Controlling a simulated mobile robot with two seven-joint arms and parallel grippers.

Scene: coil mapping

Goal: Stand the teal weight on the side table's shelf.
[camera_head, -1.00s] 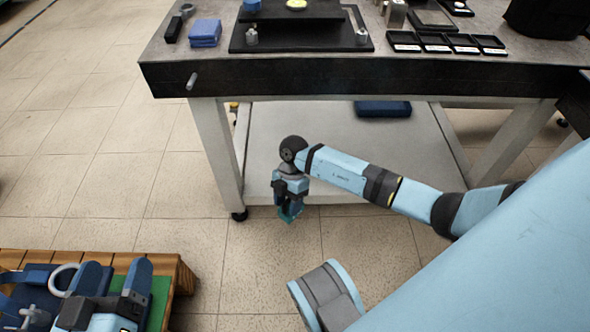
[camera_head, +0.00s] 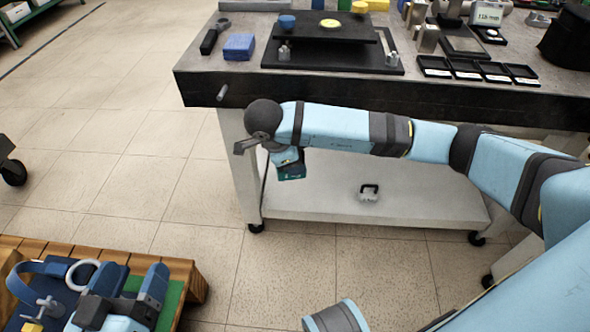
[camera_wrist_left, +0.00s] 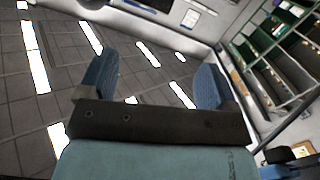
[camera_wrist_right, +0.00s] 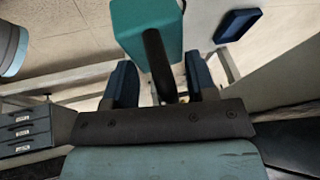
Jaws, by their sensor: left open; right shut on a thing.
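The teal weight (camera_wrist_right: 148,28) is a block with a black rod-like handle. My right gripper (camera_wrist_right: 160,72) is shut on that handle between its blue fingers.
A dark blue block (camera_wrist_right: 238,24) shows in the right wrist view. The tabletop (camera_head: 225,83) holds a blue box, trays and stands. A wooden slatted bench (camera_head: 195,285) with gear is at lower left.

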